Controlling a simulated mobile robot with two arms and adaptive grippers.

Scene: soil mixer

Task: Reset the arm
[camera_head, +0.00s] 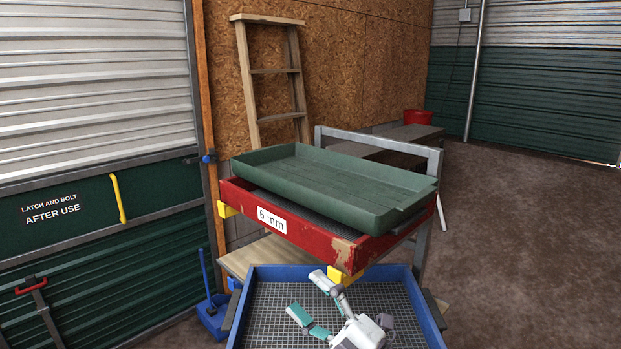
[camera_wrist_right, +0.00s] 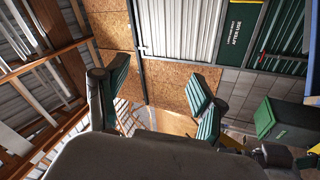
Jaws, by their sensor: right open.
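My right gripper (camera_head: 306,295) is open and empty, with its teal finger pads spread apart. In the head view it appears in front of the blue-framed mesh sieve (camera_head: 437,325); its exact height above the mesh is hard to tell. In the right wrist view the two fingers of the gripper (camera_wrist_right: 158,78) stand apart with nothing between them, and the camera faces the wall and roof. My left gripper is not in view.
A green tray (camera_head: 330,185) rests on a red sieve frame labelled "6 mm" (camera_head: 300,232), on a metal stand behind the gripper. A wooden ladder (camera_head: 247,75) leans on the board wall. A blue dustpan (camera_head: 213,315) stands left. Brown floor at right is open.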

